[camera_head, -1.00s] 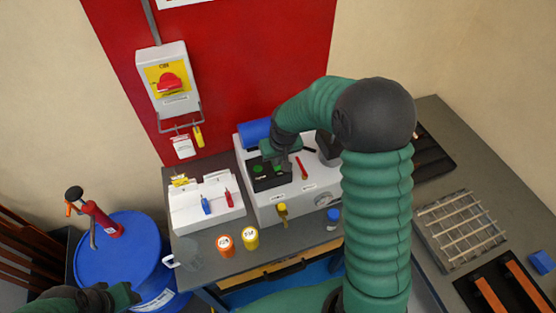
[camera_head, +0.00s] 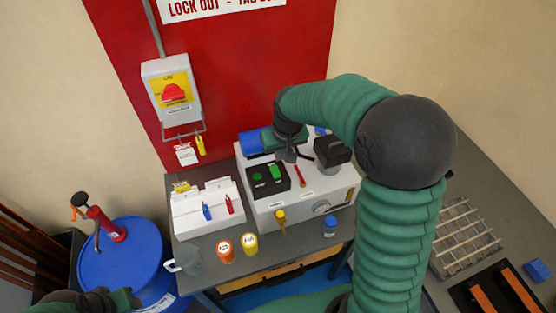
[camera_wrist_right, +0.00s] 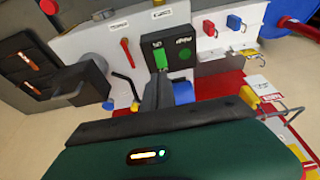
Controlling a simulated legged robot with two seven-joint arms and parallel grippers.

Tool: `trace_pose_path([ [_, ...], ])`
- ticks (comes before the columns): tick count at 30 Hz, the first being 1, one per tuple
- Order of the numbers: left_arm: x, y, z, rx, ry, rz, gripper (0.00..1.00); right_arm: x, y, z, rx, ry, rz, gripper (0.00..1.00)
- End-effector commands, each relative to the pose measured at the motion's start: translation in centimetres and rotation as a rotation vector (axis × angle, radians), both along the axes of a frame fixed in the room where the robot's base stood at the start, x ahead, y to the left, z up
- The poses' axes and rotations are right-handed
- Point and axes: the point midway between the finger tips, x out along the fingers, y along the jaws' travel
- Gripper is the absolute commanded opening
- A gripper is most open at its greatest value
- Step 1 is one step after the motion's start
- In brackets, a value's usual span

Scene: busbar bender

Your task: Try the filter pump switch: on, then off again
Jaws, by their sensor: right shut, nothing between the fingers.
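A white machine (camera_head: 262,211) on the bench carries a black switch panel (camera_head: 266,190). The panel has a bright green rocker (camera_head: 275,172) and a round dark green button (camera_head: 257,177). In the right wrist view the panel (camera_wrist_right: 174,38) shows the rocker (camera_wrist_right: 160,58) beside the round button (camera_wrist_right: 184,53); the labels are too small to read. My right gripper (camera_head: 290,157) is shut and empty, just behind the panel and apart from the rocker. Its fingers (camera_wrist_right: 158,92) point toward the panel. My left gripper (camera_head: 122,298) is at the lower left, its fingers unclear.
A red lever (camera_head: 299,176) and a dark block (camera_head: 331,152) stand close right of the panel. A white lock rack (camera_head: 190,218) is to the left, with orange (camera_head: 225,251) and yellow (camera_head: 250,243) jars in front. A blue drum (camera_head: 122,262) stands further left.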

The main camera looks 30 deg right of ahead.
Motion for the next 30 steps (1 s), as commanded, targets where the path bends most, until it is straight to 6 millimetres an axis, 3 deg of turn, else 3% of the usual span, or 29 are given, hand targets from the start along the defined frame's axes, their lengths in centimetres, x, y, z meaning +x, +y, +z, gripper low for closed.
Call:
trace_pose_path([
  [7,0.0,0.0,-0.7,0.0,-0.001,0.0,0.36,-1.3,0.3,3.0,-0.001,-0.001,0.001,0.0],
  [22,0.0,0.0,-0.7,0.0,-0.001,0.0,0.36,-1.5,0.4,3.2,0.0,0.001,0.001,0.0],
  [26,0.1,0.0,-2.2,0.0,-0.001,0.0,0.36,-3.2,2.7,-0.1,0.0,0.015,0.043,0.0],
  [30,0.1,0.0,-5.1,0.0,-0.001,0.0,0.36,-8.4,7.5,-7.1,0.001,0.036,0.142,0.0],
])
